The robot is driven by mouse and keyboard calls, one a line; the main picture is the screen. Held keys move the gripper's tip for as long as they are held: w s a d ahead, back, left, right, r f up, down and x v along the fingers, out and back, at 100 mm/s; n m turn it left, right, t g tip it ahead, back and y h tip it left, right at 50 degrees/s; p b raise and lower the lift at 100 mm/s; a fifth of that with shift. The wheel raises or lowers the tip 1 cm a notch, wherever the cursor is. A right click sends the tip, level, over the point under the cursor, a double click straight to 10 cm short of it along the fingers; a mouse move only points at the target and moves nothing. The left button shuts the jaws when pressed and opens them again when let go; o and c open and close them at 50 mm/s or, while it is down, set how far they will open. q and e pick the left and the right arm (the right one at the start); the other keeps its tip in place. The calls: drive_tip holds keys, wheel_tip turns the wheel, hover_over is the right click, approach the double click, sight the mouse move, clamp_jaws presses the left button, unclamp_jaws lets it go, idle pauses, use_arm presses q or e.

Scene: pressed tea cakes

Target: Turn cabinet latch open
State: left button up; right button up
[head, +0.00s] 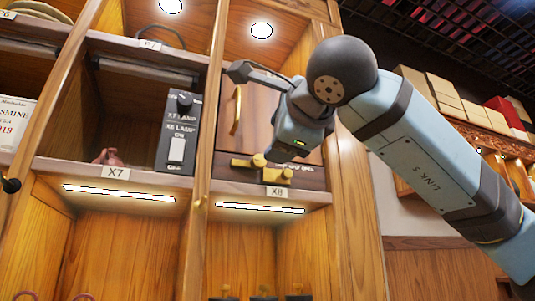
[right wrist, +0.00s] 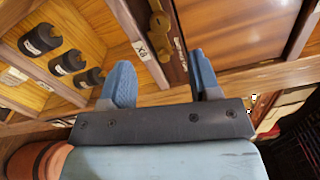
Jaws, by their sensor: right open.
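The cabinet door (head: 258,100) of the X8 compartment is wooden and looks closed, with a long brass handle (head: 236,110) on its left side. The brass latch (head: 275,175) sits on the ledge strip below the door, just above the X8 label. It also shows in the right wrist view (right wrist: 159,28). My right gripper (right wrist: 161,60) is open and empty, its two blue-grey fingers spread apart. The latch lies ahead of the gap between them, and I cannot tell whether they touch it. In the head view the gripper body hides part of the door. My left gripper is not in view.
A dark lamp switch box (head: 177,132) stands in the open X7 compartment left of the door, beside a small reddish object (head: 108,156). A cabinet post separates the two compartments. Several dark cylinders (right wrist: 69,61) stand in the compartment below. Boxes (head: 445,95) sit on a shelf at right.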

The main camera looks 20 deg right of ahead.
drive_tip(key=s, duration=0.3)
drive_tip(key=shift+s, duration=0.3)
idle(0.4)
